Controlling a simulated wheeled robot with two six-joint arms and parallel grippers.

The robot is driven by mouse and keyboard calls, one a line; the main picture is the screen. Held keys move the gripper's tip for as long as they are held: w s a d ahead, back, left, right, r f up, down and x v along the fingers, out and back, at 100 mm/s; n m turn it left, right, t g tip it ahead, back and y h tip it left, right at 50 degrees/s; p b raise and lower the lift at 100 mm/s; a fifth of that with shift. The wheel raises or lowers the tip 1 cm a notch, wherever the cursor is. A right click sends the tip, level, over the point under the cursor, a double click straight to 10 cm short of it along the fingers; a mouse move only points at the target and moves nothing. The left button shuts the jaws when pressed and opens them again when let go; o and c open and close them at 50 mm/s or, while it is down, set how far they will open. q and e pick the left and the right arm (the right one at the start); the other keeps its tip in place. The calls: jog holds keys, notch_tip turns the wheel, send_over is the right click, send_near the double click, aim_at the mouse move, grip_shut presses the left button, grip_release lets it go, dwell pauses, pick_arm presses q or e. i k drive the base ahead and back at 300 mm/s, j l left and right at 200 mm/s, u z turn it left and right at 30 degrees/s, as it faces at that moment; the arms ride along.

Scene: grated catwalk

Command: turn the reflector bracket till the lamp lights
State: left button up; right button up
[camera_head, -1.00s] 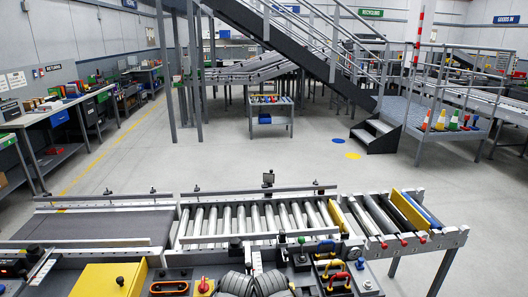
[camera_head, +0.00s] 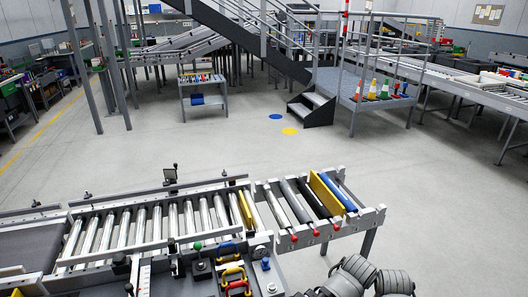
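A roller conveyor (camera_head: 150,222) crosses the lower left. A small dark device on a post (camera_head: 170,175) stands at its far rail, and it may be the reflector bracket. Another dark block (camera_head: 172,246) sits at the near rail. Which one is the reflector, and how it is turned, is too small to tell. A small green dome (camera_head: 197,246) on a stem stands near the front rail. I cannot tell whether it is the lamp or whether it is lit. No gripper fingers show in the head view.
Yellow (camera_head: 232,274) and red (camera_head: 238,287) handles stand at the near edge beside a round dial (camera_head: 260,251). The conveyor's right end (camera_head: 378,211) has red-tipped rollers. Open floor (camera_head: 440,215) lies to the right. A small cart (camera_head: 203,92) and stairs (camera_head: 312,108) stand behind.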

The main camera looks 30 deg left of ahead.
aim_at(170, 173)
jog(key=i+l+z, duration=0.25)
jog(key=z, duration=0.15)
jog(key=i+l+z, duration=0.15)
jog(key=z, duration=0.2)
jog(key=i+z, duration=0.4)
jog(key=i+l, duration=0.15)
jog(key=i, duration=0.75)
jog(key=i+l+u, duration=0.1)
jog(key=i+u, duration=0.25)
jog(key=i, duration=1.25)
jog(key=i+u, duration=0.45)
jog(key=i+l+u, duration=0.1)
jog(key=i+u, duration=0.4)
jog(key=i+j+u, duration=0.15)
jog(key=i+u, duration=1.25)
jog(key=i, duration=0.7)
jog(key=i+l+u, duration=0.15)
jog(key=i, duration=0.75)
jog(key=i+u, duration=0.45)
jog(key=i+l+u, duration=0.15)
jog(key=i+u, duration=0.3)
jog(key=i, duration=0.15)
jog(key=i+j+u, duration=0.15)
jog(key=i+u, duration=0.15)
jog(key=u, duration=0.2)
jog(key=i+u, duration=0.3)
jog(key=u, duration=0.2)
jog(key=i+u, duration=0.3)
jog(key=u, duration=0.2)
